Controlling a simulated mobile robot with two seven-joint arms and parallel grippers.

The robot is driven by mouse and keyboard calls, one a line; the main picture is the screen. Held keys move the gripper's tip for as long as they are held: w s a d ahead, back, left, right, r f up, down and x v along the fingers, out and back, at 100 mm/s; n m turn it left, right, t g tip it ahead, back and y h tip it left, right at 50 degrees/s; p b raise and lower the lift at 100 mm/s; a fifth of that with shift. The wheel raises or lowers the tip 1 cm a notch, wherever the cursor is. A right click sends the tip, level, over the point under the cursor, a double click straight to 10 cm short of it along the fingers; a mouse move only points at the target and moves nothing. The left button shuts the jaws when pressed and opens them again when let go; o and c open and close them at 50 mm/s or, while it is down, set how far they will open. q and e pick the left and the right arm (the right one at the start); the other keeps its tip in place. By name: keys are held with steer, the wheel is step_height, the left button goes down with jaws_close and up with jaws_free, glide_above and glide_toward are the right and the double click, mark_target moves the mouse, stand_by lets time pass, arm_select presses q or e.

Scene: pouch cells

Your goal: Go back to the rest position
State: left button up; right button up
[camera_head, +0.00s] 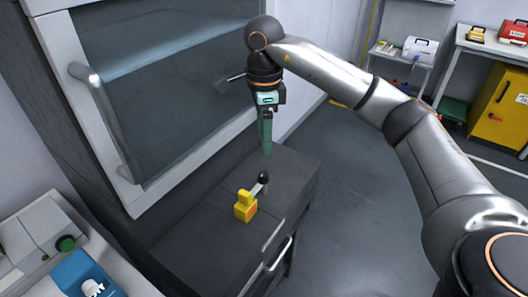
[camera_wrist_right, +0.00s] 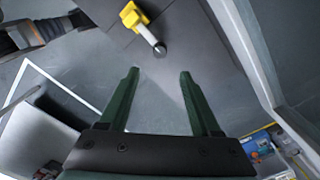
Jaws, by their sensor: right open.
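My right gripper (camera_head: 267,150) hangs pointing down above the dark cabinet top, near its back edge. Its two green fingers stand apart with nothing between them in the right wrist view (camera_wrist_right: 158,73). A small yellow device (camera_head: 245,207) with a grey rod and black knob stands on the cabinet top, below and apart from the fingers. It also shows in the right wrist view (camera_wrist_right: 131,15), beyond the fingertips. My left gripper is in neither view.
The dark cabinet (camera_head: 190,250) has a front handle. A glass-fronted enclosure (camera_head: 160,95) with a bar handle rises at its left. A blue container (camera_head: 84,275) is at lower left. A yellow cabinet (camera_head: 500,103) and shelves stand far right. The grey floor between is clear.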

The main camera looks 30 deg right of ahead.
step_height(320, 180, up, 2)
steer(key=shift+r, duration=0.1)
steer(key=shift+a, duration=0.1)
stand_by(0.5)
